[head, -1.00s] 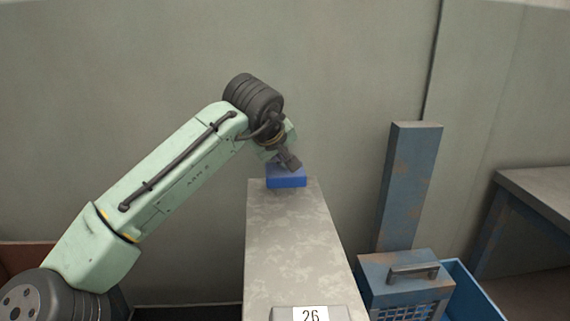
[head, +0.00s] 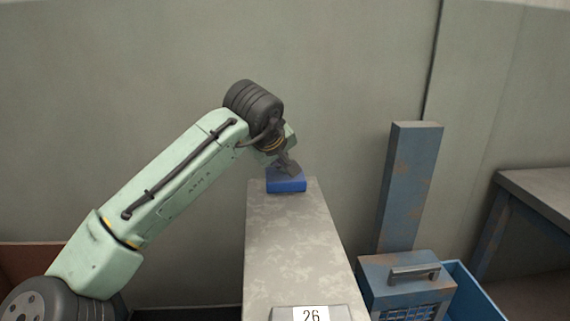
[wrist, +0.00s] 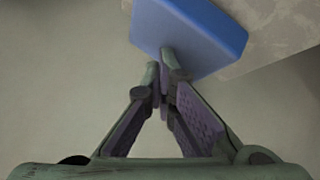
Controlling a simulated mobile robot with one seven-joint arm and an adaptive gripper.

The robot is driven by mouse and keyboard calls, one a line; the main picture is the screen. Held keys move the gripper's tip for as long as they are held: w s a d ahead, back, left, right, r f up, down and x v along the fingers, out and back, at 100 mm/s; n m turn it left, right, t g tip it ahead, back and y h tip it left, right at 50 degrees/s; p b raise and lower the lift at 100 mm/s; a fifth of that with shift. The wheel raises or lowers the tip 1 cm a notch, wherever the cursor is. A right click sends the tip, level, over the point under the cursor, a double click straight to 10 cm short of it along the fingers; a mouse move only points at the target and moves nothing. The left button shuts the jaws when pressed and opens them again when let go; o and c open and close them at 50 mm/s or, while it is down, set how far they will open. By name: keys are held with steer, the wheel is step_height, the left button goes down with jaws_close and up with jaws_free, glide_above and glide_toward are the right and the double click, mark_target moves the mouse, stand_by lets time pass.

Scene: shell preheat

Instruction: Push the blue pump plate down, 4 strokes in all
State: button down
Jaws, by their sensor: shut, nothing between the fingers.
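The blue pump plate (head: 287,185) sits at the far end of the long grey bench top. My gripper (head: 291,170) is over the plate, its fingertips at the plate's top in the head view. In the wrist view the blue plate (wrist: 190,32) fills the upper middle, and my gripper (wrist: 163,60) has its fingers closed together with nothing between them. The fingertips overlap the plate's near edge there. I cannot tell for certain whether they touch it. What is under the plate is hidden.
The grey bench top (head: 290,245) is clear, with a label reading 26 (head: 310,314) at its near end. A blue post (head: 409,185) and a handled blue box (head: 405,280) stand to the right, beside a blue bin (head: 472,292). A table (head: 540,190) is further right.

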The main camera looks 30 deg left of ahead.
mark_target(281, 173)
steer(key=shift+f, duration=0.1)
stand_by(0.3)
steer(key=shift+r+p, duration=1.6)
steer(key=shift+r, duration=0.45)
step_height(281, 173, up, 5)
steer(key=p, duration=0.3)
steer(key=shift+p, duration=0.4)
stand_by(0.6)
